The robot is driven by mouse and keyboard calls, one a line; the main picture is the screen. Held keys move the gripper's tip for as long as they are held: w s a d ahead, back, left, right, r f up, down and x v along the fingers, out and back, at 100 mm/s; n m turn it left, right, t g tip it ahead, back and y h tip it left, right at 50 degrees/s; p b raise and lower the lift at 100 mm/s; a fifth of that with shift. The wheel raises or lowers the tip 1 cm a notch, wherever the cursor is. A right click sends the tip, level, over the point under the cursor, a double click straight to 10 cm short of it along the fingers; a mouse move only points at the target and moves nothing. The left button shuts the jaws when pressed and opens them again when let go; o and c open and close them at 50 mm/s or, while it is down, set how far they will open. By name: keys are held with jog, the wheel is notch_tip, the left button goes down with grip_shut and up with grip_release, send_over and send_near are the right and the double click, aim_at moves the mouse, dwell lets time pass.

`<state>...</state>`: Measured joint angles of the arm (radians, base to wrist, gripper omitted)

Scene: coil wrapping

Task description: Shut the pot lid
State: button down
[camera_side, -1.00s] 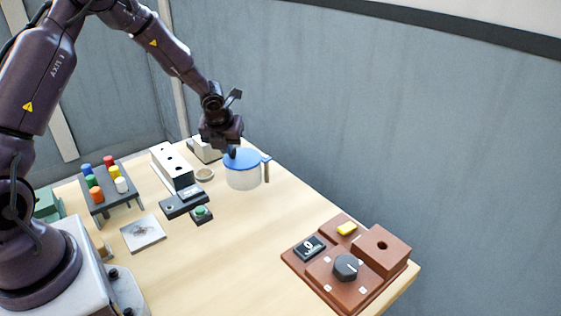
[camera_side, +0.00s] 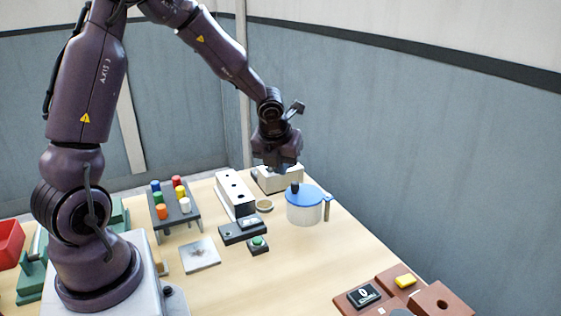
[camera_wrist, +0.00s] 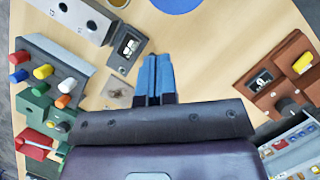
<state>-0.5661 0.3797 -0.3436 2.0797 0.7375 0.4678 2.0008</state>
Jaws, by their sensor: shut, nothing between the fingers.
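The pot (camera_side: 303,213) stands upright on the table, a pale cylinder with a grey handle on its right. Its blue lid (camera_side: 312,196) lies flat across the top, with a dark knob at its left side. In the wrist view only an edge of the blue lid (camera_wrist: 178,4) shows at the top. My gripper (camera_side: 285,168) is above and slightly left of the lid, apart from it. Its two blue fingers (camera_wrist: 158,60) are together and empty in the wrist view.
A white block with holes (camera_side: 234,192) and a small round ring (camera_side: 264,205) stand left of the pot. A rack of coloured pegs (camera_side: 174,208) is farther left. A brown control panel (camera_side: 390,295) is at the front right. Bare table lies in front of the pot.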

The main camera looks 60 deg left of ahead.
jog(key=s+a+n, duration=0.2)
jog(key=s+a, duration=0.1)
jog(key=s, duration=0.1)
jog(key=n+t+h, duration=0.2)
jog(key=n+t, duration=0.2)
jog(key=n, duration=1.3)
send_near(298, 195)
jog(key=f, duration=0.1)
jog(key=w+f, duration=0.1)
jog(key=f, duration=0.1)
jog(key=w+f, duration=0.1)
jog(key=shift+d+f, duration=0.25)
jog(key=shift+w+a, duration=0.45)
jog(key=shift+w, duration=0.05)
